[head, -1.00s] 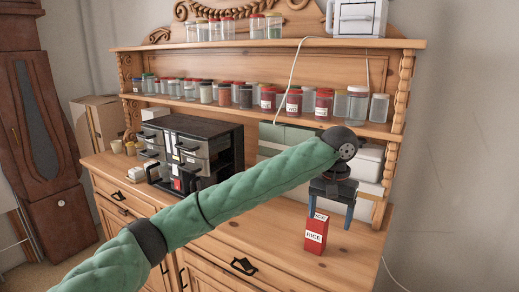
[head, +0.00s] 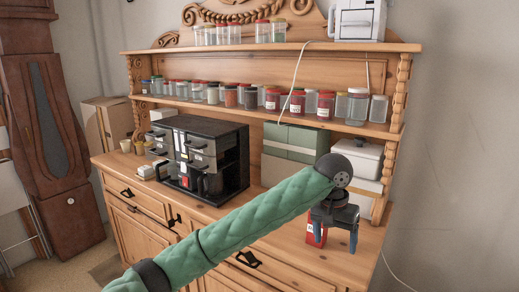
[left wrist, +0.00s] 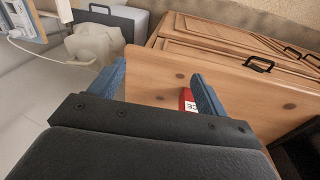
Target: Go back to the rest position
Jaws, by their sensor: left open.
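My left gripper (head: 336,240) is open and empty at the right end of the dresser top, fingers pointing down. In the left wrist view its two blue fingers (left wrist: 161,85) stand wide apart with nothing held between them. The red rice box (head: 311,237) stands on the dresser top just behind and left of the gripper, partly hidden by a finger. It also shows in the left wrist view (left wrist: 187,98), partly covered by the right-hand finger. My right gripper is not in view.
A black drawer unit (head: 232,134) with a coffee pot stands left of my arm. A green-and-white box (head: 290,143) and a lidded white container (head: 360,155) stand at the back. Jars line the shelf (head: 300,118) above.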

